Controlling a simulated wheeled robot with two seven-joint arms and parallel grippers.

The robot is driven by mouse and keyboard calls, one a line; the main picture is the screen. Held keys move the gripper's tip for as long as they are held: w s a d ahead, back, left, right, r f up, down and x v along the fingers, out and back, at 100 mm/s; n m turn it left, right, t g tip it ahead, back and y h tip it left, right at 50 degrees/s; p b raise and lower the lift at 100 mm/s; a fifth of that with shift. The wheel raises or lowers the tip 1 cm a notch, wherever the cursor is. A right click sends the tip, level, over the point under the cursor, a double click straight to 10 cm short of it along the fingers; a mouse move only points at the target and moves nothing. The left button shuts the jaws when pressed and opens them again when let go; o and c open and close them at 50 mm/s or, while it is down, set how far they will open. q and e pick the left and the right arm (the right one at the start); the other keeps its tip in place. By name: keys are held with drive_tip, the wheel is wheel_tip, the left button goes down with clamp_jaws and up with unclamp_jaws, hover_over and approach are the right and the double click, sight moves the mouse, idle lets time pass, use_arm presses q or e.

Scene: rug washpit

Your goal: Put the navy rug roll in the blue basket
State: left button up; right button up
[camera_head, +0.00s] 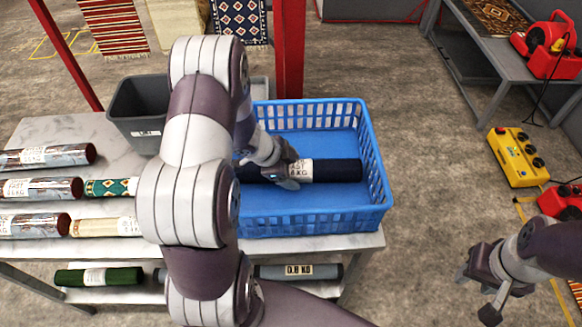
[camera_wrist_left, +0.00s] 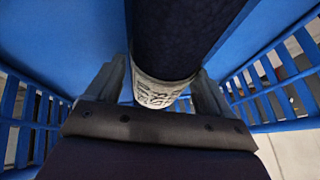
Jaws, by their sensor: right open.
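The navy rug roll (camera_head: 336,170) is inside the blue basket (camera_head: 312,219), lying sideways low over its floor. A white label wraps its middle. My left gripper (camera_head: 290,172) reaches down into the basket at the roll's label. In the left wrist view the roll (camera_wrist_left: 180,35) runs between the two fingers of my left gripper (camera_wrist_left: 165,92), which sit close against both sides of the label. The left part of the roll is partly hidden by my left arm. My right gripper (camera_head: 477,285) is open and empty, above the floor at the lower right.
The basket stands on a pale table (camera_head: 110,140). A dark grey bin (camera_head: 138,110) stands behind my left arm. Several other rolls lie at the left, and a green roll (camera_head: 98,277) is on the lower shelf. A red post (camera_head: 290,50) rises behind the basket.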

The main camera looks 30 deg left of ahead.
use_arm(q)
drive_tip(key=shift+r, duration=0.35)
drive_tip(key=s+a+r+n+t+y+p, duration=0.1)
drive_tip(key=a+r+n+y+p, duration=0.1)
drive_tip(key=r, duration=0.5)
drive_tip(key=s+a+r+n+y+p, duration=0.1)
drive_tip(key=r+n+y+p, duration=0.15)
drive_tip(key=r, duration=0.45)
drive_tip(key=s+d+n+g, duration=0.1)
drive_tip(key=s+d+n, duration=0.1)
drive_tip(key=s+d, duration=0.1)
drive_tip(key=s+d+r+n+g, duration=0.1)
drive_tip(key=s+d+n+g, duration=0.1)
drive_tip(key=s+d+n, duration=0.1)
drive_tip(key=s+d+r+n+g+h, duration=0.1)
drive_tip(key=s+d+n, duration=0.2)
drive_tip(key=s+d, duration=0.2)
drive_tip(key=shift+s+d+r+g, duration=0.15)
drive_tip(key=shift+s+r+g, duration=0.05)
drive_tip(key=shift+s+g, duration=0.15)
